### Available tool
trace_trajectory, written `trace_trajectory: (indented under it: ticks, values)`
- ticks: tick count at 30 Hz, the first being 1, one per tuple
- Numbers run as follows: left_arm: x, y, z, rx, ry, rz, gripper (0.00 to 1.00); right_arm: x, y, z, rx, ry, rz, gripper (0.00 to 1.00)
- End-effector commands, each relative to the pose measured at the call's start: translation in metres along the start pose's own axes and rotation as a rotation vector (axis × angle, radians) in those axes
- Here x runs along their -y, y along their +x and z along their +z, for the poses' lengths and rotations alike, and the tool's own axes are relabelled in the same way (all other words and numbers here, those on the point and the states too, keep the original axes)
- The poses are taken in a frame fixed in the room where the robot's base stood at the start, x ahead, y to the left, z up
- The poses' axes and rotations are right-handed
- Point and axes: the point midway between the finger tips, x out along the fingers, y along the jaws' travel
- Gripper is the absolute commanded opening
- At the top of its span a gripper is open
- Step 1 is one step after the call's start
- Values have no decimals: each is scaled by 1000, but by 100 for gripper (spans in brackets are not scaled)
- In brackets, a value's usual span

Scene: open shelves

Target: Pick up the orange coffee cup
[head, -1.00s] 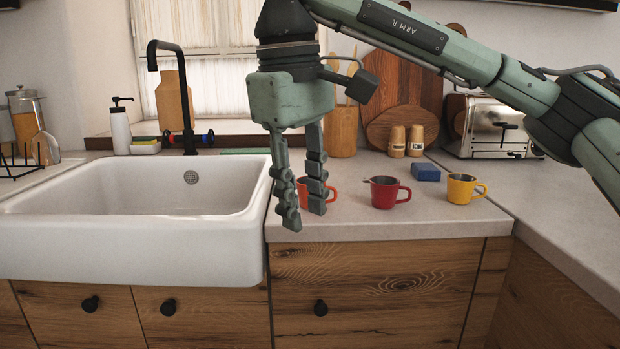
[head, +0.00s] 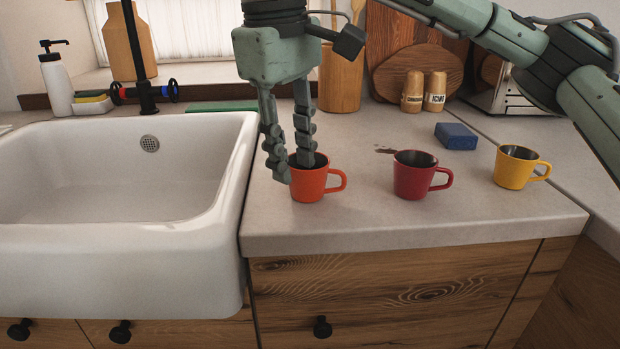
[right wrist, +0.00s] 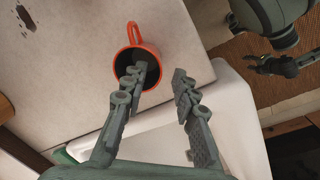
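The orange coffee cup (head: 318,187) stands upright on the counter beside the sink, its handle to the right in the head view. My right gripper (head: 292,170) points down at the cup, open. In the right wrist view, one finger reaches over the mouth of the orange cup (right wrist: 133,50) and the other is outside its rim, so the right gripper (right wrist: 161,74) straddles the cup's wall with a gap. Whether either finger touches the cup is unclear.
A red cup (head: 413,177) and a yellow cup (head: 514,168) stand to the right on the counter (head: 400,222). A blue block (head: 456,136) lies behind them. The white sink (head: 228,190) is close on the left. Two wooden shakers (head: 412,92) stand at the back.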

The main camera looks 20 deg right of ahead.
Motion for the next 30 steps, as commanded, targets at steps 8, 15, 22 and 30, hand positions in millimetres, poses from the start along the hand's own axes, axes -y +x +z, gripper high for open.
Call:
trace_trajectory:
  ticks: [8, 15, 22, 30]
  values:
    - [1, 7, -1, -3, -2, 0, 40, -1, 37, 1, 0, 2, 0, 29]
    - [1, 9, 0, 1, -2, 1, 40, -1, 40, 1, -1, 1, 0, 29]
    - [1, 8, -2, -4, -1, 1, 40, -1, 40, 1, -1, 1, 0, 4]
    - [0, 7, -2, -6, 0, 2, 40, -1, 40, 1, -1, 1, 0, 0]
